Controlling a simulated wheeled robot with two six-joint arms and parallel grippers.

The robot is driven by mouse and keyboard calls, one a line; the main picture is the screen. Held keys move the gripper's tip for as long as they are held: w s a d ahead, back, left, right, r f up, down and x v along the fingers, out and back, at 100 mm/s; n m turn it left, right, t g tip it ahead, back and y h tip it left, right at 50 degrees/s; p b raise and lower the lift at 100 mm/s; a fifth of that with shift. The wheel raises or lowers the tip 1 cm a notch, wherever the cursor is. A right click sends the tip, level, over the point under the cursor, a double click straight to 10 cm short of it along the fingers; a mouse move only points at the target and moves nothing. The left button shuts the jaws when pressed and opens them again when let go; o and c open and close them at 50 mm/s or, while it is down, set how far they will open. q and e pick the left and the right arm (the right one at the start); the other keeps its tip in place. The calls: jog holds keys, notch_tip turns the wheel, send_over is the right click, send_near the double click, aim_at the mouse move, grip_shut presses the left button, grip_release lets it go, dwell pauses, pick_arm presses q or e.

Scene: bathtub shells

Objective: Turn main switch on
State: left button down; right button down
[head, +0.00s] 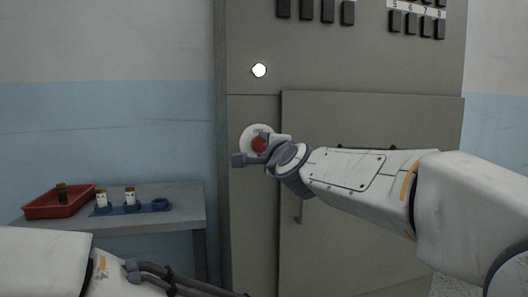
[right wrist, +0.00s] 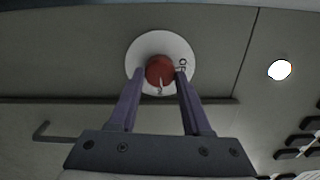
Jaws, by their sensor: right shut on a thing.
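The main switch is a red knob (head: 259,144) on a round white plate (head: 247,136), on the grey cabinet front. In the right wrist view the red knob (right wrist: 159,68) sits between my fingers on the white plate (right wrist: 150,42), with partly readable lettering at its right edge. My right gripper (head: 258,157) is at the knob, and it also shows in the right wrist view (right wrist: 160,75), its two fingers shut on the knob's sides. My left gripper is out of view; only part of my left arm shows at the lower left.
A round white lamp (head: 259,70) is on the cabinet (head: 240,200) above the switch. Rows of black switches (head: 327,12) are higher up. A grey table (head: 190,215) at the left holds a red tray (head: 45,209) and a blue holder (head: 145,208) with small vials. A bent handle (right wrist: 45,132) sits below the switch.

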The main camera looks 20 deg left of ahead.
jog(key=shift+f+m, duration=0.1)
jog(key=shift+m, duration=0.6)
jog(key=shift+c, duration=1.7)
grip_release()
jog(key=b+v, duration=0.1)
jog(key=v, duration=0.9)
jog(key=shift+s+d, duration=0.2)
